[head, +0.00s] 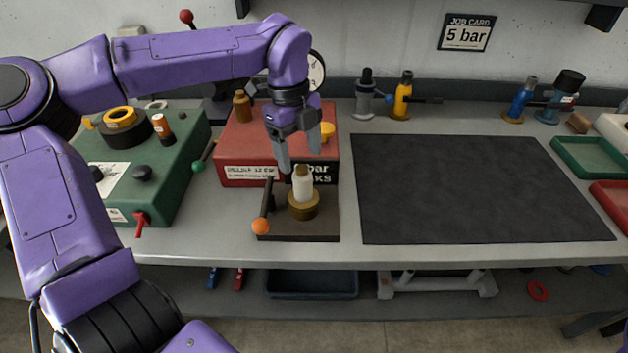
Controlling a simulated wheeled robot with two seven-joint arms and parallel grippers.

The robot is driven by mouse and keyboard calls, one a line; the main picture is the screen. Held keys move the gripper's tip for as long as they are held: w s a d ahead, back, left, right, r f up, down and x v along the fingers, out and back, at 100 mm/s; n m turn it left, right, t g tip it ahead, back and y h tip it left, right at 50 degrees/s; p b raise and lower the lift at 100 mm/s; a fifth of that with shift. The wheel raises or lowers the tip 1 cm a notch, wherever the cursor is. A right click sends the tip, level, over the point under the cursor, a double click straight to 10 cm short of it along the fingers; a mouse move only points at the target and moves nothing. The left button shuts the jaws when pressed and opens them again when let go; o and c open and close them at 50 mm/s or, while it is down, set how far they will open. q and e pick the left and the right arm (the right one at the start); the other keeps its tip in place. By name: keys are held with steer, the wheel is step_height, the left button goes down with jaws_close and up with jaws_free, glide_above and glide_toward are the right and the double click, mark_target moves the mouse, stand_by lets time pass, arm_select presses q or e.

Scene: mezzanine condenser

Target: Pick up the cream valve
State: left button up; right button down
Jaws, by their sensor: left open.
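The cream valve (302,182) stands upright in a brass-coloured round seat (303,206) on a dark fixture plate (300,231). The fixture has a lever with an orange ball end (261,226) at its left. My left gripper (299,170) points down right above the valve, open, with its fingertips at about the height of the valve's top. I cannot tell whether the fingers touch it. The left finger hangs to the left of the valve and the other near its upper right. My right gripper is not in view.
A red box (240,148) stands right behind the fixture. A green test unit (180,165) with knobs is on the left. A black mat (470,190) lies clear on the right. Grey (366,98), yellow (403,98) and blue (522,100) valves stand along the back.

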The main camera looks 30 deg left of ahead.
mark_target(302, 172)
arm_select(q)
steer(key=shift+s+f, duration=0.85)
steer(key=shift+s, duration=0.2)
steer(key=f, duration=0.1)
steer(key=d+f+p, duration=0.1)
steer(key=f, duration=0.1)
steer(key=w+f+p, duration=0.1)
steer(key=f, duration=0.1)
steer(key=shift+w+d+f, duration=0.1)
steer(key=shift+d+f, duration=0.15)
steer(key=shift+d, duration=0.05)
steer(key=shift+f, duration=0.1)
steer(key=shift+s, duration=0.3)
steer(key=shift+c, duration=0.7)
steer(key=shift+w, duration=0.15)
jaws_close()
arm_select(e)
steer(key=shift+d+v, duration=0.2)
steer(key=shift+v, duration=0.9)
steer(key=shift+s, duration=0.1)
